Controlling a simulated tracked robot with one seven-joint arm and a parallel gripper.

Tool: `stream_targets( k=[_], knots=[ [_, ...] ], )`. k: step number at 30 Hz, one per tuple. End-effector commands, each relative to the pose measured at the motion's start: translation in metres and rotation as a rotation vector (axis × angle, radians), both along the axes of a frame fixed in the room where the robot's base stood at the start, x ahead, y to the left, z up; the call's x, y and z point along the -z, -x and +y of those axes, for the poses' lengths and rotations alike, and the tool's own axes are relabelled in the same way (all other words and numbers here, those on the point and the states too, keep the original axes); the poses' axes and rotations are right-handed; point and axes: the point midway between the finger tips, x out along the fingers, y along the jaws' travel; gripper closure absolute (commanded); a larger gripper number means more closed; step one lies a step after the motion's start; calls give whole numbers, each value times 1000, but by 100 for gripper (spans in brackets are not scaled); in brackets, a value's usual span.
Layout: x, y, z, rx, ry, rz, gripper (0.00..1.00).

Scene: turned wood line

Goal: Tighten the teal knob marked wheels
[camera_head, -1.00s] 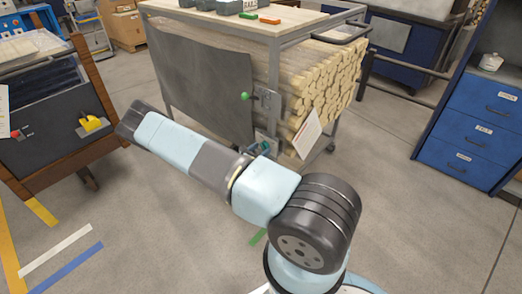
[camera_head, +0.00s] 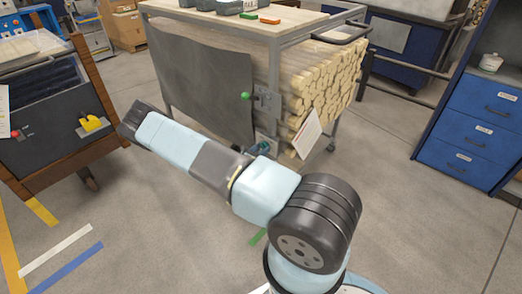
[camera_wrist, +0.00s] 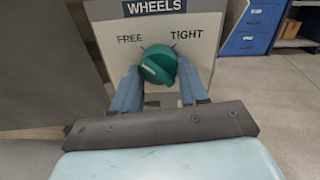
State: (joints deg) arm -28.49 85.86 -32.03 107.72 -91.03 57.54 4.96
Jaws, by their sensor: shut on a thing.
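The teal knob (camera_wrist: 157,60) sits on a pale plate under the label WHEELS (camera_wrist: 155,7) in the wrist view. FREE is printed at its upper left and TIGHT at its upper right. My gripper (camera_wrist: 159,70) has one blue finger on each side of the knob and is shut on it. A pale mark shows on the knob's face; I cannot tell surely which way it points. In the head view the knob (camera_head: 264,146) is small, low on the cart's corner, and partly hidden by my arm.
The cart (camera_head: 280,30) holds stacked wooden rods (camera_head: 320,85), with a grey sheet (camera_head: 205,80) on its side. A green ball handle (camera_head: 246,96) is above the knob, and a paper tag (camera_head: 307,133) hangs to its right. Blue drawers (camera_head: 475,125) stand at the right, with open floor between.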

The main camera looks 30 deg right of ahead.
Motion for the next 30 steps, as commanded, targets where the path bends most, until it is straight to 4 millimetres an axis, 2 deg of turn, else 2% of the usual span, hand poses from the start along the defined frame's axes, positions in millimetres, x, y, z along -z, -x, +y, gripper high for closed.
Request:
stream_targets(
  k=[8,13,30],
  knots=[
    [-1,-2,2,-2,-14,-42,87],
    [-1,-3,3,-3,-45,-126,87],
    [-1,-5,5,-6,-224,-612,87]
  ],
)
